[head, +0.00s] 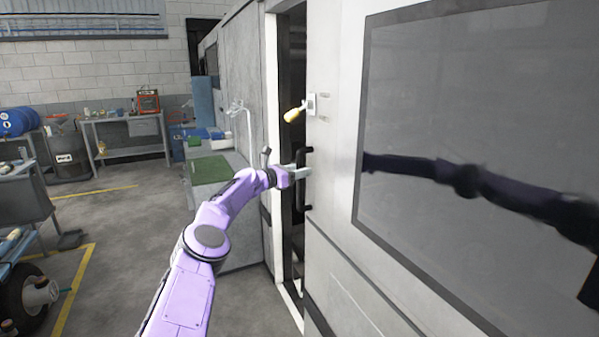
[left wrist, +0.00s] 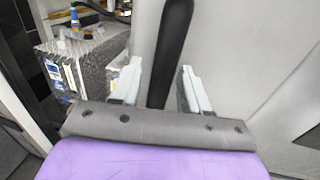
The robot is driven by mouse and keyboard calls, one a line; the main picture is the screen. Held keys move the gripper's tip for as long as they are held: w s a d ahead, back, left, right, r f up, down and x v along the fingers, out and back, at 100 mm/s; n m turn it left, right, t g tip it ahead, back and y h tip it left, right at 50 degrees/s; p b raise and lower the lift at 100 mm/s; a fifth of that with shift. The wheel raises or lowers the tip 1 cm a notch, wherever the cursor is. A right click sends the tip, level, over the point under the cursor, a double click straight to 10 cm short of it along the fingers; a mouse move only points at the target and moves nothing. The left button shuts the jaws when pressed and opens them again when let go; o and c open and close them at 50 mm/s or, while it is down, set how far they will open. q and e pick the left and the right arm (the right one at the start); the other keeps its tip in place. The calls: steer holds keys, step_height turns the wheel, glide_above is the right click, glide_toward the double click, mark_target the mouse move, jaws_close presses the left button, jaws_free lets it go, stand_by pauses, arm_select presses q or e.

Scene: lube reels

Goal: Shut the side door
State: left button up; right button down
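The side door (head: 335,215) is a light grey panel with a large dark window (head: 470,120). A narrow dark gap (head: 291,75) shows between its left edge and the white frame, so it stands partly open. A black bar handle (head: 303,202) is on the door near that edge. My left gripper (head: 300,172) is at the handle. In the left wrist view the black handle (left wrist: 172,45) runs between the two pale fingers of the left gripper (left wrist: 160,70), which are apart. I cannot tell whether either finger touches it. My right gripper is not in view.
A yellow-ended part (head: 293,115) sticks out by a small white box (head: 312,104) above the handle. A workbench (head: 130,150), dark barrel (head: 70,155) and wheeled cart (head: 20,290) stand at the left. The floor between is clear. My arm reflects in the window.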

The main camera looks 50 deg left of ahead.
arm_select(q)
steer(key=s+p, duration=0.2)
steer(key=s, duration=0.8)
steer(key=shift+s+a+p, duration=0.3)
steer(key=shift+a+p, duration=0.05)
steer(key=shift+a, duration=0.05)
